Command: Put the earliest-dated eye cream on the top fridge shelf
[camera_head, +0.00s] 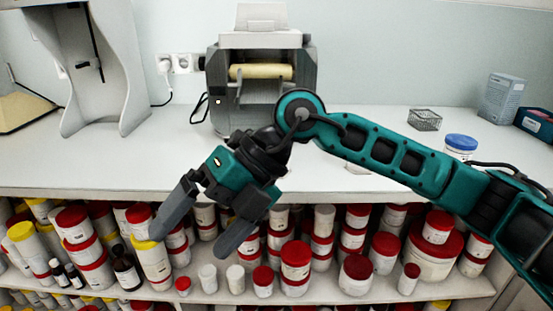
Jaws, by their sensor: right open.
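My right gripper (192,243) is open and empty. Its fingers point down in front of the counter's front edge, over the shelf of jars. The left fingertip overlaps a yellow-topped white jar (154,264) in the picture; I cannot tell whether they touch. Two small plain white containers (208,279) and (235,280) stand below the gripper. I cannot tell which container is an eye cream, and any dates are too small to read. No fridge shelf is in view. My left gripper is not in view.
The white counter (100,155) has clear room at left and centre. A grey roller machine (262,90) stands at the back. A wire basket (425,119) and blue-lidded jar (461,146) are at right. The lower shelf (330,290) is crowded with red-lidded jars and dark bottles (127,272).

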